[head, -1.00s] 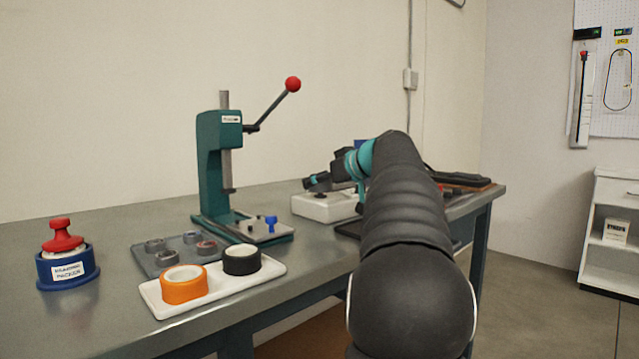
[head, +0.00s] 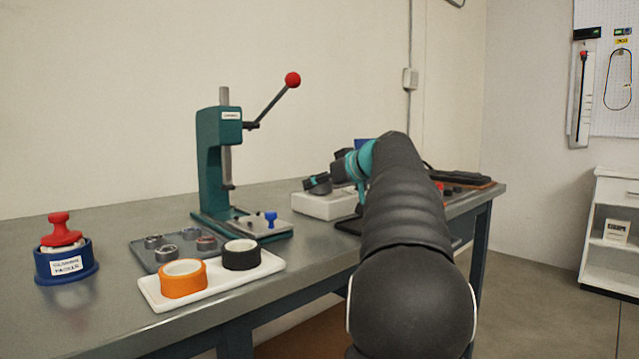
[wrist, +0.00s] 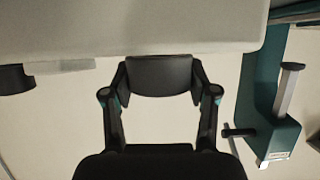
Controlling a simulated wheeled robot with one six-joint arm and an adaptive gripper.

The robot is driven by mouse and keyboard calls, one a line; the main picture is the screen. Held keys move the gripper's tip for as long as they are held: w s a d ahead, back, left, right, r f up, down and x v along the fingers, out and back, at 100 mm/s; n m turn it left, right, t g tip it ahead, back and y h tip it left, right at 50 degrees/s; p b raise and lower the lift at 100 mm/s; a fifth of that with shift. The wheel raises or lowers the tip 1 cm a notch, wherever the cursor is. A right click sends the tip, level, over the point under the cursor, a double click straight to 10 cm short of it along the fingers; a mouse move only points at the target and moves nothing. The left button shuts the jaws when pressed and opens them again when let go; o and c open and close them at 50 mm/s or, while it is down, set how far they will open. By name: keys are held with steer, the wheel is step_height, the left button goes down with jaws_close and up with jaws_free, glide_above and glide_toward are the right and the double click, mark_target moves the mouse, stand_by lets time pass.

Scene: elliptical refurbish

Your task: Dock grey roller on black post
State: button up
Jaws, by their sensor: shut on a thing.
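My gripper (wrist: 160,98) is shut on the grey roller (wrist: 160,76), a short dark cylinder held across the fingertips in the wrist view. In the head view the gripper and the dark roller (head: 317,184) are small, beside the top of a pale block-shaped base (head: 325,206). That base fills the top of the wrist view (wrist: 130,28); whether the roller touches it is not clear. A dark piece (wrist: 15,78) shows at the left edge of the wrist view; I cannot tell if it is the black post. My arm hides part of this area in the head view.
A teal lever press (head: 210,165) stands left of the base. Nearer are a grey plate (head: 150,255) with several small rings, a white tray (head: 225,287) with orange and black tape rolls, and a blue pot (head: 67,263) with a red knob. Dark items lie farther right.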

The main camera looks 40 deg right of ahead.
steer(key=shift+f, duration=0.1)
steer(key=o, duration=0.9)
steer(key=shift+o, duration=0.2)
steer(key=a+b+v, duration=0.1)
steer(key=v, duration=1)
steer(key=shift+d, duration=0.45)
